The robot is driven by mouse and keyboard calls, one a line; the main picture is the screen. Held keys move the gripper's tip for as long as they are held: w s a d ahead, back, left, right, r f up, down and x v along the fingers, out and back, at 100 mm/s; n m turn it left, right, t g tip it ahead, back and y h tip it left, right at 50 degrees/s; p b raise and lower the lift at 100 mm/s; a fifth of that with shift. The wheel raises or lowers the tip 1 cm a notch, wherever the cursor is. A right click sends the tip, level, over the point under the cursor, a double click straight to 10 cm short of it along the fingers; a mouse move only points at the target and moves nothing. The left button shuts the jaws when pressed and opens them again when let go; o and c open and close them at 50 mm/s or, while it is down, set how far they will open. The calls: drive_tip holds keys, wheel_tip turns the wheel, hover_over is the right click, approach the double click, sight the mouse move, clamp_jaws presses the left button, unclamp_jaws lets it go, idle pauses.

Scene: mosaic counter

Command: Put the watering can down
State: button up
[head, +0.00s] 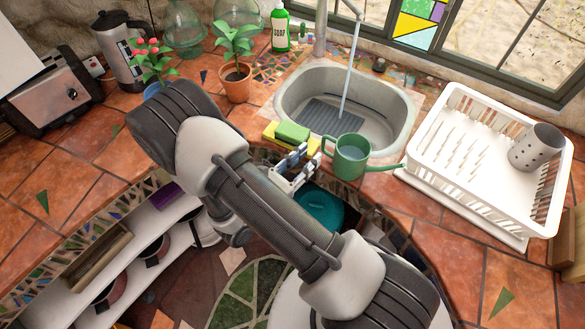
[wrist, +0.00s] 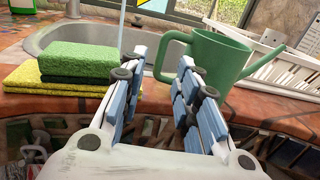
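The green watering can (head: 350,158) stands upright on the tiled counter strip at the front rim of the sink, its spout pointing right. It also shows in the wrist view (wrist: 218,68), its handle towards my gripper. My gripper (head: 296,163) is just left of the can, at the counter's front edge. In the wrist view my gripper (wrist: 162,70) has its two fingers clearly apart, with nothing clamped between them. The handle appears beyond the fingertips, overlapped by the right finger; whether they touch is unclear.
Green and yellow sponges (head: 292,133) lie left of the can. Behind is the sink (head: 382,104) with water running from the tap. A white dish rack (head: 470,202) stands right, close to the spout. A potted plant (head: 235,84) and soap bottle (head: 280,28) stand further back.

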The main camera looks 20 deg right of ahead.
drive_tip(key=v, duration=0.6)
drive_tip(key=s+d+r+m+g+y, duration=0.3)
drive_tip(key=s+r+m+g, duration=0.2)
drive_tip(key=r+m, duration=0.2)
drive_tip(key=s+d+r+m+g+y, duration=0.2)
drive_tip(key=s+r+m+g+y, duration=0.1)
drive_tip(key=s+r+m+g, duration=0.25)
drive_tip(key=s+a+r+m+t+y, duration=0.4)
drive_tip(key=a+r+m+t+y, duration=0.2)
drive_tip(key=r+m+y, duration=0.4)
drive_tip(key=shift+r+m+t+p, duration=0.3)
drive_tip(key=shift+r+m+t, duration=0.15)
drive_tip(key=shift+r+t, duration=0.3)
